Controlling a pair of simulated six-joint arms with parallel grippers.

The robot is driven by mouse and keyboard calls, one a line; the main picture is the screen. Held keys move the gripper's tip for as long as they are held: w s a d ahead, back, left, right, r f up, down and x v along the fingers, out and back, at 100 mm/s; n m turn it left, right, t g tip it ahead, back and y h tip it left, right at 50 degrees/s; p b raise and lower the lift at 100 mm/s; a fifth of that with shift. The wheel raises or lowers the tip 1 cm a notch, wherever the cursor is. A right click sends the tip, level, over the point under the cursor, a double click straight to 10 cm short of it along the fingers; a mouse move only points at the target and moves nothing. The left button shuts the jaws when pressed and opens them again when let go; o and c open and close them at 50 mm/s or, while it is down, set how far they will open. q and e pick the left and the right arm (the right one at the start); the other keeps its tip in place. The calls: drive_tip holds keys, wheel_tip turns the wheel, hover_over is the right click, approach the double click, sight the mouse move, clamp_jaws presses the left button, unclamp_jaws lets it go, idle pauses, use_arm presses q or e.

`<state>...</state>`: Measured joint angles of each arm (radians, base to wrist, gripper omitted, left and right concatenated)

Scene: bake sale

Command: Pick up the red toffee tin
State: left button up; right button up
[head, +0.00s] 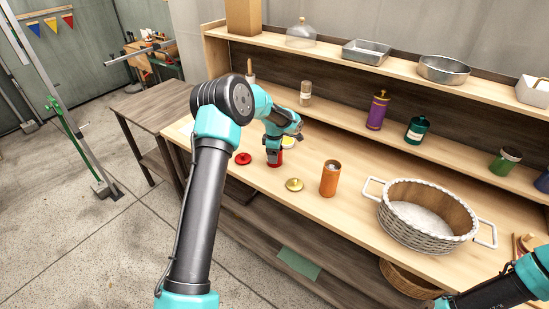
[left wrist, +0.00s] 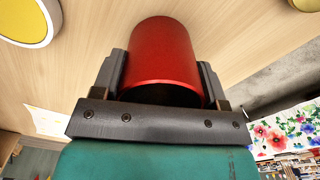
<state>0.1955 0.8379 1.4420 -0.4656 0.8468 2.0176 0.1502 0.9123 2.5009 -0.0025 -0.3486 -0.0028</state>
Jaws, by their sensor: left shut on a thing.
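The red toffee tin (head: 274,162) is a small red cylinder on the left part of the wooden counter. My left gripper (head: 274,154) is over it from above and shut on it. In the left wrist view the tin (left wrist: 165,50) fills the space between the two dark fingers of the gripper (left wrist: 163,78), one on each side. Its near end looks dark and open. I cannot tell whether its base touches the counter. A red lid (head: 243,158) lies on the counter to its left. My right gripper is not in view; only part of that arm shows at lower right.
A gold lid (head: 294,184) and an open orange tin (head: 329,179) stand to the right. A white wicker basket (head: 428,238) with handles is further right. The shelf behind holds a purple tin (head: 377,111) and a green tin (head: 417,130). The counter's front edge is close.

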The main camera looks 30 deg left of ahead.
use_arm(q)
drive_tip(key=c, duration=0.3)
drive_tip(key=shift+r, duration=0.1)
drive_tip(key=shift+c, duration=0.2)
drive_tip(key=shift+r, duration=0.45)
wheel_tip(320, 180, up, 3)
drive_tip(key=shift+f, duration=0.1)
drive_tip(key=s+d+r, duration=0.1)
drive_tip(key=s+d, duration=0.7)
drive_tip(key=s, duration=0.5)
drive_tip(key=shift+s+d, duration=0.2)
drive_tip(key=shift+s, duration=0.15)
